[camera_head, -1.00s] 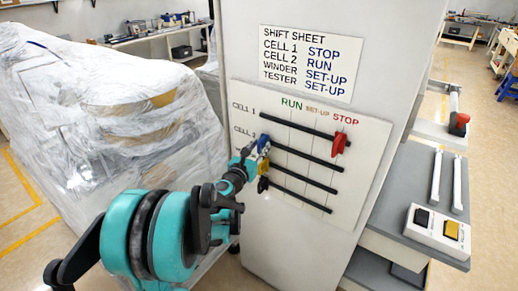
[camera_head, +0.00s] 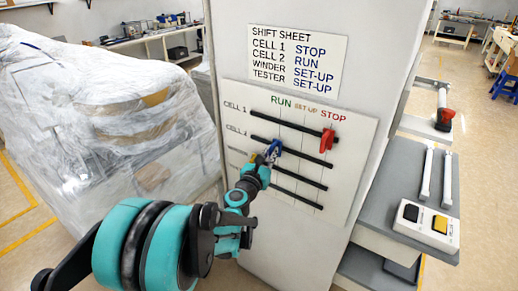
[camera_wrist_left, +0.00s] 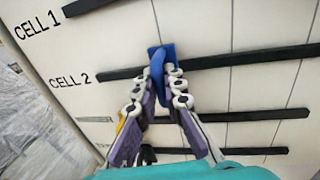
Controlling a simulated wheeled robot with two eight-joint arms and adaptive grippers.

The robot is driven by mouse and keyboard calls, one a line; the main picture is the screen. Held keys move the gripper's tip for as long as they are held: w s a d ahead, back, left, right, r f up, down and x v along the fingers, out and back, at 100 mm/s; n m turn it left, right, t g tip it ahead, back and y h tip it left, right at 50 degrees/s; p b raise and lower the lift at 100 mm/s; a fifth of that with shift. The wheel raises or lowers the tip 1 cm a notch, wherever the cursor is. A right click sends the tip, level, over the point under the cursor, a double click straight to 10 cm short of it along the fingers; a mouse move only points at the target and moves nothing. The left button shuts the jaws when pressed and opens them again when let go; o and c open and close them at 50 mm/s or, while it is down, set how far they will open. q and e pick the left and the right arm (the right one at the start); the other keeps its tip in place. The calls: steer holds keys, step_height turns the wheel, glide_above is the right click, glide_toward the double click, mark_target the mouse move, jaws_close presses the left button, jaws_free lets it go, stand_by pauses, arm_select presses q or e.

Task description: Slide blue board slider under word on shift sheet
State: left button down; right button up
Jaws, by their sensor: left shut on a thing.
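The blue slider (camera_head: 274,147) sits on the CELL 2 bar of the white board (camera_head: 358,128), near its left part. It also shows in the left wrist view (camera_wrist_left: 157,62), at the first vertical line from the left. My left gripper (camera_head: 268,158) is shut on it; in the left wrist view its two fingertips (camera_wrist_left: 158,80) close on the blue knob from both sides. The shift sheet (camera_head: 296,60) above lists CELL 1 STOP, CELL 2 RUN, WINDER SET-UP and TESTER SET-UP. The board's column headings are RUN, SET-UP and STOP. My right gripper is out of view.
A red slider (camera_head: 327,140) sits on the CELL 1 bar under STOP. A yellow slider (camera_wrist_left: 121,122) is partly hidden behind my left fingers. A button box (camera_head: 426,226) stands on the grey shelf at right. Plastic-wrapped machinery (camera_head: 110,120) fills the left.

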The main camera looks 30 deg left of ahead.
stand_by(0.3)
arm_select(q)
steer(key=c, duration=1.6)
jaws_free()
steer(key=s+d, duration=0.1)
steer(key=s, duration=1)
steer(key=shift+s+d, duration=0.15)
steer(key=shift+s, duration=0.25)
